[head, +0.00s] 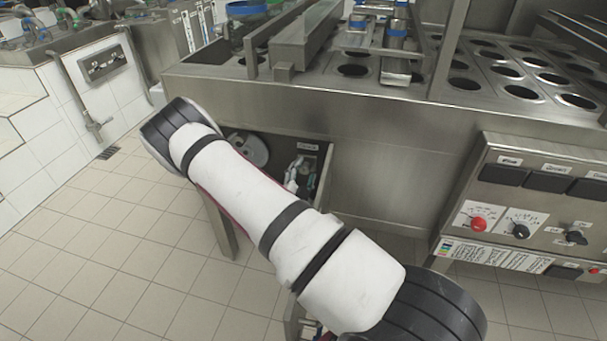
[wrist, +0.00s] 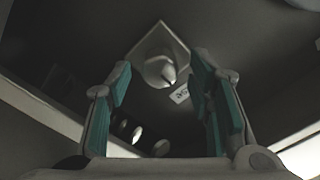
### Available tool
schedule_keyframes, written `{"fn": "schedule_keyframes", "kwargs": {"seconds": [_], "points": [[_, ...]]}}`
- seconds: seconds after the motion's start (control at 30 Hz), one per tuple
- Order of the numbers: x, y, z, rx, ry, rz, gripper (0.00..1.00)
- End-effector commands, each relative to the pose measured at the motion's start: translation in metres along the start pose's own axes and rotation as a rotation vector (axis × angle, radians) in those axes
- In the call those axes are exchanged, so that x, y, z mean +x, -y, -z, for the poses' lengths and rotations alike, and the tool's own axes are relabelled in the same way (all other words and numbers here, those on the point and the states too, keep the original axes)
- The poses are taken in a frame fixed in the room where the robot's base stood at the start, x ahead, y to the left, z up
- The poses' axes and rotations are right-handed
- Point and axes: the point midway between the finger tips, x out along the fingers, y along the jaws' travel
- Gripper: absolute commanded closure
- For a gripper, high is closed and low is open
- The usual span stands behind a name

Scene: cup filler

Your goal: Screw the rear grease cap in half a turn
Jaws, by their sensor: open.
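In the wrist view a pale, rounded metal cap (wrist: 160,70) sits on a diamond-shaped plate (wrist: 176,40); it looks like the grease cap. A small label (wrist: 180,94) is beside it, too small to read. My gripper (wrist: 158,78) is open, with one teal-padded finger on each side of the picture. The cap shows between the fingertips and appears beyond them; I see no contact. In the head view my gripper (head: 294,176) is small and partly hidden inside the open bay under the machine. I cannot make out the cap clearly there.
The bay's side panel (head: 324,176) stands close to the right of my gripper. A round grey part (head: 250,149) is at its left. The steel machine (head: 385,130) overhangs, with a control panel (head: 530,215) at right. Tiled floor (head: 110,225) is clear at left.

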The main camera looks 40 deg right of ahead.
Motion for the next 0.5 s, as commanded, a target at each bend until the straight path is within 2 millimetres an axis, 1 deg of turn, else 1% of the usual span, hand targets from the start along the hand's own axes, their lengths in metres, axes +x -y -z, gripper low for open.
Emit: {"fn": "schedule_keyframes", "kwargs": {"seconds": [0.1, 0.33, 0.37, 0.4, 0.47, 0.5], "points": [[0.0037, 0.0001, 0.0002, 0.000, 0.000, 0.000, 0.53], [0.0039, 0.0002, 0.0003, -0.001, 0.000, 0.000, 0.53], [0.0039, 0.0002, 0.0002, 0.000, 0.000, 0.000, 0.59], [0.0038, 0.0002, 0.0002, 0.000, 0.000, 0.000, 0.69], [0.0038, 0.0002, 0.0002, 0.000, 0.000, 0.000, 0.82], [0.0038, 0.0002, 0.0002, 0.000, 0.000, 0.000, 0.91]]}}
